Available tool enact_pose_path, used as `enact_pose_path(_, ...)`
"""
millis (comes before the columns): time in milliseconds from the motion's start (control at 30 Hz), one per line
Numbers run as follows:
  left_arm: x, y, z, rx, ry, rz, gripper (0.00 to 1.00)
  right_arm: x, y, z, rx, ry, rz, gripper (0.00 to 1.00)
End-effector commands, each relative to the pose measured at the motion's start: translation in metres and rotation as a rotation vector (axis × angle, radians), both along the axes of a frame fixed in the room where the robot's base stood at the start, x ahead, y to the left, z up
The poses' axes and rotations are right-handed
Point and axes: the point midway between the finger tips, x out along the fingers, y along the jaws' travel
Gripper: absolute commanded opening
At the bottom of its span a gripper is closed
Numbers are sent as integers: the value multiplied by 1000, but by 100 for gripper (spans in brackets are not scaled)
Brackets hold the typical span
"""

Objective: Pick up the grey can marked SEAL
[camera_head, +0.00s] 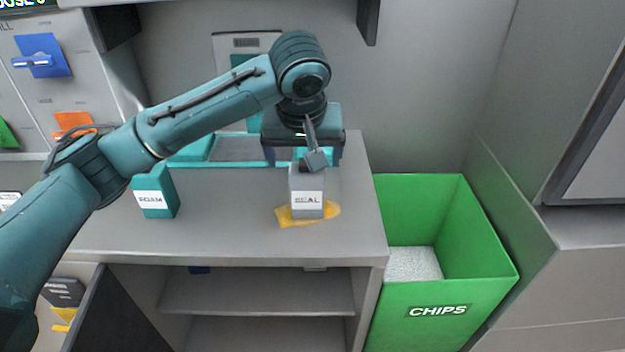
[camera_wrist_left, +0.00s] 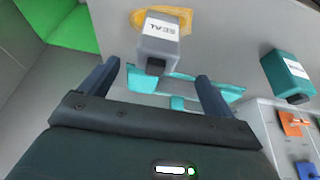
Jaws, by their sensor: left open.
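The grey can (camera_head: 306,198) marked SEAL stands upright on the bench top, on a yellow patch (camera_head: 284,216). It has a white label and a dark cap. My left gripper (camera_head: 303,157) is just behind and above the can in the head view, its fingers spread wide with nothing between them that I can confirm. In the left wrist view the can (camera_wrist_left: 158,45) shows beyond the open fingers of the left gripper (camera_wrist_left: 156,82), its dark cap towards them. Part of the can's top is hidden in the head view. My right gripper is not in view.
A teal can (camera_head: 155,192) with a white label stands to the left on the bench (camera_head: 235,235). A teal-edged tray (camera_head: 215,163) lies behind. A green CHIPS bin (camera_head: 440,290) stands right of the bench. A panel with coloured parts is at the left. The bench between the cans is clear.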

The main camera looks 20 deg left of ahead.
Motion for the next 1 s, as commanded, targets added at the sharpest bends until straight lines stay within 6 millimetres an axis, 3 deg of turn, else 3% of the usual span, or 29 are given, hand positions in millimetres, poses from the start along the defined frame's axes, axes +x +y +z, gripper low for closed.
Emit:
enact_pose_path(300,21,6,-55,2,3,2,89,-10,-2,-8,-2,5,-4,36)
enact_pose_path(567,29,7,-73,1,2,1,89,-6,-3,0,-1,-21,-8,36)
enact_pose_path(800,42,7,-106,2,3,0,89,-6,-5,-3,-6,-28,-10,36)
enact_pose_path(1000,46,8,-114,2,0,-1,89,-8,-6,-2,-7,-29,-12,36)
